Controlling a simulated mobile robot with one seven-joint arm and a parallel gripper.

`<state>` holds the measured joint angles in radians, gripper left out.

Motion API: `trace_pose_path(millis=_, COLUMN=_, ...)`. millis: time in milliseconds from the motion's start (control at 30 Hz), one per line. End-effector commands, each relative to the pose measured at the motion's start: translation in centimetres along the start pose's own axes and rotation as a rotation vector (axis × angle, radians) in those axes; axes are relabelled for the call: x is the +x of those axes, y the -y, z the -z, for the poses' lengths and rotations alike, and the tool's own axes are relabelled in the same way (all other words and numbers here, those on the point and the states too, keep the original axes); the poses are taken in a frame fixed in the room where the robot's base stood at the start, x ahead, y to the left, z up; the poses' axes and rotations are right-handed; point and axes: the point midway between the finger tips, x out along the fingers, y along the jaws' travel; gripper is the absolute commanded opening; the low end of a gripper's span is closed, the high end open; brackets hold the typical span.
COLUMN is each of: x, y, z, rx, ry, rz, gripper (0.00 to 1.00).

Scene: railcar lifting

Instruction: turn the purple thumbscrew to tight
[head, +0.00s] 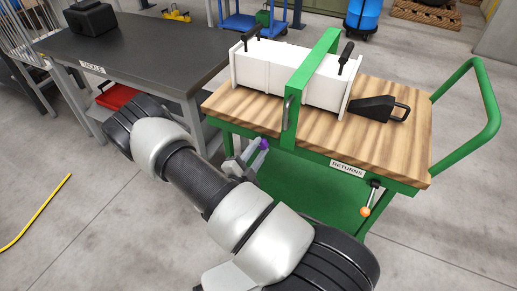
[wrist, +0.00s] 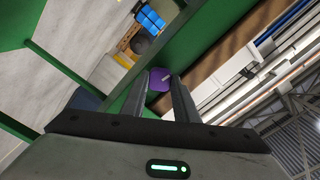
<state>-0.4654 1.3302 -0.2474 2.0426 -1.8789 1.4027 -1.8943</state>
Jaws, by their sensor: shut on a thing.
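The purple thumbscrew (head: 264,143) sits at the side of the green cart, just below the wooden top and near the foot of the green upright frame. My gripper (head: 256,158) reaches it from the lower left. In the wrist view the thumbscrew (wrist: 160,79) shows between the two fingertips, with a pale mark on its face. My gripper (wrist: 160,88) is shut on it. The fingers hide part of its sides, and I cannot tell how far it is turned.
The cart's wooden top (head: 235,105) bears a white box (head: 325,80) under a green frame (head: 302,85) and a black wedge-shaped thing (head: 372,108). A lever with an orange knob (head: 365,211) hangs below the RETURNS label. A dark table (head: 140,50) stands left.

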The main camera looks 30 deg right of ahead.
Motion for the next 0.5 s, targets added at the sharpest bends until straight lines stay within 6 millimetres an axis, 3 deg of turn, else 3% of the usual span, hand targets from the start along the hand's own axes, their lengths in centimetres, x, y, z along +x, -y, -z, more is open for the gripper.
trace_pose_path(millis=500, x=-0.09, y=0.16, z=0.0, rx=0.478, ry=0.003, rz=0.0, gripper=0.05)
